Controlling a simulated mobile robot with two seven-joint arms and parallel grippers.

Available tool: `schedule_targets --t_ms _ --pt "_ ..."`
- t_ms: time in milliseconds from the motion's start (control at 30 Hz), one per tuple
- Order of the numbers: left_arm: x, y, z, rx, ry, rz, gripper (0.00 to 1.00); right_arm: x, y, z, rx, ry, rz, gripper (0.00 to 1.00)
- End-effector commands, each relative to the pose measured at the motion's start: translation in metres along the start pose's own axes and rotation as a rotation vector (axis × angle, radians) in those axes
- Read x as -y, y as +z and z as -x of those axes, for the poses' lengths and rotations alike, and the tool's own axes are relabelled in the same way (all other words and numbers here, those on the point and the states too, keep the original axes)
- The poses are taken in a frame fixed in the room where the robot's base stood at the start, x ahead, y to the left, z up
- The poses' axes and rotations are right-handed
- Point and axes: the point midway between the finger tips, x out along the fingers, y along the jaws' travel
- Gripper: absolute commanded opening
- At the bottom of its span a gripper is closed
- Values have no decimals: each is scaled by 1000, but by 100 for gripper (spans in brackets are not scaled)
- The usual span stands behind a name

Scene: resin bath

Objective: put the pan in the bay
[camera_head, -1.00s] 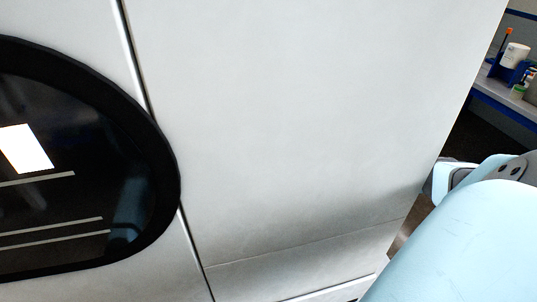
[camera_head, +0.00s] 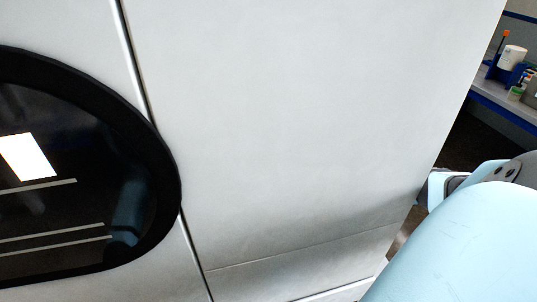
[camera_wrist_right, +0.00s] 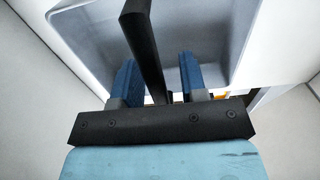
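In the right wrist view, my right gripper (camera_wrist_right: 160,80) has two blue fingers set apart. A black bar (camera_wrist_right: 142,40), which looks like a handle, runs between them, closer to the left finger, with a gap showing on the right. Beyond it is a light grey, open, straight-walled container (camera_wrist_right: 85,40), apparently the pan. Whether the fingers touch the bar is not clear. In the head view my right arm enters at lower right, its gripper out of sight. My left gripper is in neither view. I cannot identify the bay for certain.
A large white cabinet (camera_head: 300,120) fills most of the head view, with a dark, black-framed window (camera_head: 80,170) at left. Pale walls flank the container in the wrist view.

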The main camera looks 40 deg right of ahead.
Motion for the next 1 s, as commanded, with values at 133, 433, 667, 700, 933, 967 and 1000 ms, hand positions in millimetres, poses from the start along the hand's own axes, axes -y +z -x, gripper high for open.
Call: schedule_targets --t_ms 133,433,667,700,933,967,1000 --pt "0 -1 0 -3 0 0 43 1 0 9 1 -2 0 39" --pt "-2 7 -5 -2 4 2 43 1 0 58 0 -2 0 39" --pt "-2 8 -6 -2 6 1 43 0 0 76 0 0 0 39" --pt "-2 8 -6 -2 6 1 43 0 0 77 0 0 0 39" --pt "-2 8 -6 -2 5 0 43 0 0 77 0 0 0 39" --pt "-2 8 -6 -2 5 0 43 0 0 77 0 0 0 39" --pt "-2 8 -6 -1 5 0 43 0 0 77 0 0 0 39"
